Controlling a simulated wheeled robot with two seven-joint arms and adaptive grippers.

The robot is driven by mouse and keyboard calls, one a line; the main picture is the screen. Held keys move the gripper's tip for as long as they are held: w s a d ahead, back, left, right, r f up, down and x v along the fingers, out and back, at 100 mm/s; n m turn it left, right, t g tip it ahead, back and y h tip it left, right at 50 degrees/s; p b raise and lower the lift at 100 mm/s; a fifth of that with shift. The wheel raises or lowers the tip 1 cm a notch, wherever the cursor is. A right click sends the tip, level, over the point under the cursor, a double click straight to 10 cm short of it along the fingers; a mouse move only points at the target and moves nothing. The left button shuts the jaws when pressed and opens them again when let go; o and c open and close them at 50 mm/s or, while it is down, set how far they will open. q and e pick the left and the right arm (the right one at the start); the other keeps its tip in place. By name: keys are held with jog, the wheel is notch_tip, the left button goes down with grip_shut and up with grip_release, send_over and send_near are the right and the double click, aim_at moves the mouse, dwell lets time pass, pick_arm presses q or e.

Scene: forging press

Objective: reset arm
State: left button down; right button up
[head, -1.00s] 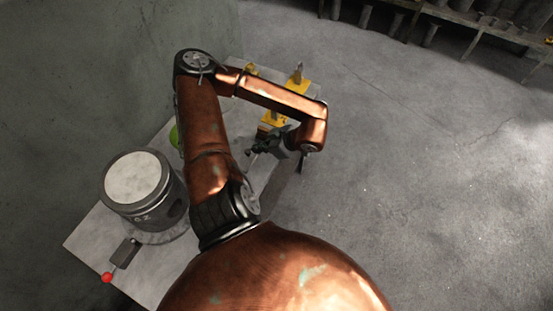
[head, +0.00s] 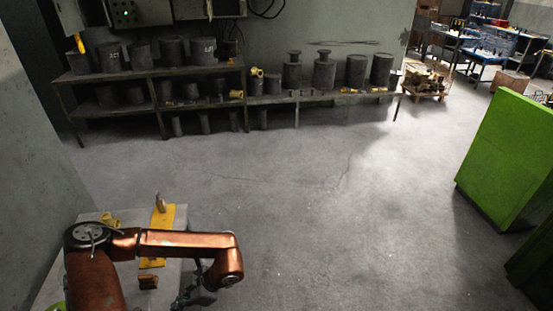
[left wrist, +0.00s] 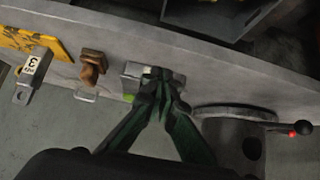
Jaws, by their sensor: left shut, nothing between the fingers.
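My left arm (head: 190,243) reaches in from the bottom left of the head view, bent over a pale table (head: 50,284). My left gripper (head: 188,292) hangs at its end, near the bottom edge and partly hidden by the arm. In the left wrist view the left gripper (left wrist: 160,78) has its dark green fingers together, with nothing held. Its tips overlap a small grey metal block (left wrist: 133,74) on the table; I cannot tell whether they touch it. My right gripper is not in view.
A yellow plate (head: 165,221) and a brown piece (head: 148,282) lie on the table. The left wrist view shows a red lever knob (left wrist: 303,128). Shelves (head: 150,72) of dark cylinders line the back wall. A green cabinet (head: 510,155) stands right. The middle floor is clear.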

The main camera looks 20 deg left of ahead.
aim_at(141, 310)
pick_arm(q)
jog(key=s+a, duration=0.1)
jog(key=s+a+r, duration=0.1)
jog(key=a, duration=0.1)
jog(key=s+a+r, duration=0.1)
jog(key=a, duration=0.1)
jog(key=shift+s+r, duration=0.2)
jog(key=shift+r, duration=0.05)
jog(key=s+a, duration=0.2)
jog(key=a, duration=0.1)
jog(key=shift+f+b, duration=0.1)
jog(key=shift+b, duration=0.3)
jog(key=shift+f+b, duration=0.3)
jog(key=shift+f, duration=0.3)
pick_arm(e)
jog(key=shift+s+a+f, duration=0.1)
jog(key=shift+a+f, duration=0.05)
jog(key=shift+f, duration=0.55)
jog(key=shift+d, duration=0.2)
